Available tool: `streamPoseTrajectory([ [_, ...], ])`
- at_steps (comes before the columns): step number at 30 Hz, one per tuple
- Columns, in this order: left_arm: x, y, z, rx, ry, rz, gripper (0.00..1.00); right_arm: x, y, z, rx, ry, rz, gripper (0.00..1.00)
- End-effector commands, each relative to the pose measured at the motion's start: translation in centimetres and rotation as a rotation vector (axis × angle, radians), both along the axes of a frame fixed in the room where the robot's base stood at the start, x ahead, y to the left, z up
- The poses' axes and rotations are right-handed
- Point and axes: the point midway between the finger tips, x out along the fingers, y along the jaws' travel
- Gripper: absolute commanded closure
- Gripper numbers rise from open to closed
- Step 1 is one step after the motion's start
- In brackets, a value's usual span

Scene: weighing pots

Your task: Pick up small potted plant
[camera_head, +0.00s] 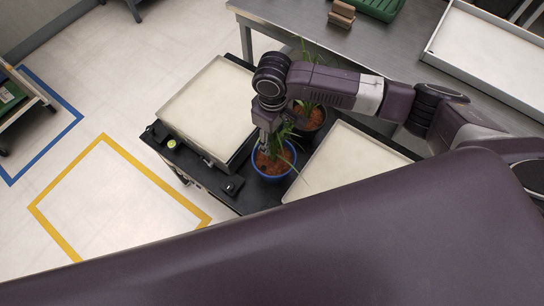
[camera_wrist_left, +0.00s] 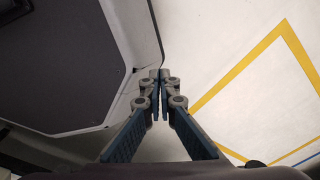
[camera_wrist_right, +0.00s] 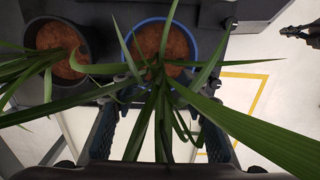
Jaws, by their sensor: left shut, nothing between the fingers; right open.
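A small plant in a blue pot (camera_head: 287,170) with brown soil stands on the black cart between two pale trays. The blue pot (camera_wrist_right: 187,73) also shows at the top middle of the right wrist view, with long green leaves fanning toward the camera. My right gripper (camera_head: 266,147) points down over this plant. In the right wrist view my right gripper (camera_wrist_right: 161,92) is open, with leaves between and across its fingers. Leaves hide parts of the fingers, and I cannot tell whether they touch the pot. My left gripper (camera_wrist_left: 160,76) is shut and empty above the floor.
A second plant in a dark pot (camera_head: 321,125) stands just behind the blue one, partly hidden by my right arm. Trays (camera_head: 207,100) (camera_head: 345,158) flank the pots on the cart. A steel table (camera_head: 385,45) is behind. Yellow tape (camera_head: 150,170) marks clear floor at left.

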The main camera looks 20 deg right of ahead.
Motion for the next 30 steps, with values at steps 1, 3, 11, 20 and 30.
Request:
streamPoseTrajectory([
  [1, -0.3, 0.0, 0.0, 0.0, 0.004, 0.0, 1.0, -0.1, 0.0, -0.7, 0.0, 0.002, 0.0, 0.59],
  [3, -0.4, 0.0, 0.1, 0.0, 0.005, -0.001, 1.0, -0.1, -0.1, -1.4, -0.001, 0.003, 0.001, 0.59],
  [11, 0.8, -0.2, 0.4, -0.003, -0.014, -0.002, 1.0, -0.3, -0.4, -5.2, -0.001, 0.002, 0.001, 0.59],
  [20, 2.2, -0.3, 0.5, -0.006, -0.032, -0.002, 1.0, -0.3, -0.4, -6.2, 0.0, 0.0, 0.001, 0.59],
  [30, 1.1, -0.2, 0.4, -0.003, -0.017, -0.002, 1.0, -0.3, -0.4, -6.2, 0.0, 0.0, 0.002, 0.9],
])
